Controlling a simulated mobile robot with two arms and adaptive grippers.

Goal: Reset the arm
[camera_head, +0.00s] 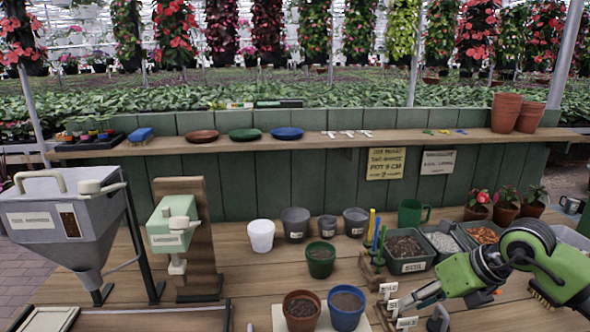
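My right arm, green and black, comes in from the right edge over the wooden potting bench (250,290). My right gripper (420,312) is low over the front of the bench, beside the small white labels. Its grey fingers look spread apart, with nothing visible between them. My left arm and gripper are not in view.
A brown pot (301,312) and a blue pot (347,310) with soil stand left of my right gripper. The soil bin (410,266) is behind it, near my forearm. A grey hopper (40,215) and a green dispenser (172,224) stand left. Potted flowers (506,207) stand at the back right.

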